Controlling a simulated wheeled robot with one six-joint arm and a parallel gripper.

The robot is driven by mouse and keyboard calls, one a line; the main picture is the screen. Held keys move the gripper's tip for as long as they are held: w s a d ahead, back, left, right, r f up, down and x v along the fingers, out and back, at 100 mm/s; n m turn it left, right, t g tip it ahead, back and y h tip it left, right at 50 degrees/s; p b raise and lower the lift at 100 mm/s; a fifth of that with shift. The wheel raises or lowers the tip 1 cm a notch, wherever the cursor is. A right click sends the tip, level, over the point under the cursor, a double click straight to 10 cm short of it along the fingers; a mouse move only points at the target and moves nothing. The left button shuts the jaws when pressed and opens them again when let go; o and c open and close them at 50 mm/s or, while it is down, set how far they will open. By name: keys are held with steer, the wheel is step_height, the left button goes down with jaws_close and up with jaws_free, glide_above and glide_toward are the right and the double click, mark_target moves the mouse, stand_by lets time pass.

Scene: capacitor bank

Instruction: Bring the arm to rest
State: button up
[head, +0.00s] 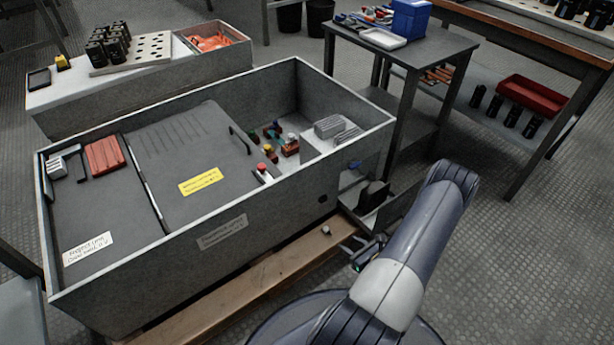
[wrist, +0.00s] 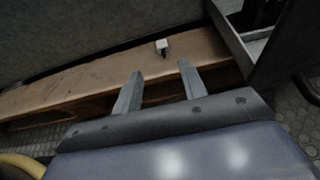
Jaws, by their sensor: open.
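My arm bends over my round base at the lower right of the head view, beside the front right corner of the large grey cabinet (head: 150,285). My gripper (head: 350,242) hangs low there, over the wooden pallet (head: 240,292) edge. In the wrist view my gripper (wrist: 160,68) is open, its two fingers apart with nothing between them. A small pale block (wrist: 163,46) lies on the pallet beyond the fingertips. The same small block (head: 326,230) shows in the head view, left of the gripper.
The cabinet is open on top, with a dark lid panel (head: 185,150) bearing a yellow label (head: 200,182). A grey side table (head: 405,55) stands behind, with a blue box (head: 410,18). A workbench with a red tray (head: 532,97) is at right. Floor at lower right is clear.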

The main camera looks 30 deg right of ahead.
mark_target(326, 230)
steer(key=b+x, duration=0.4)
steer(key=x, duration=0.7)
steer(key=shift+w+f, duration=0.1)
steer(key=shift+w, duration=0.05)
steer(key=shift+w+f, duration=0.2)
steer(key=shift+f, duration=0.15)
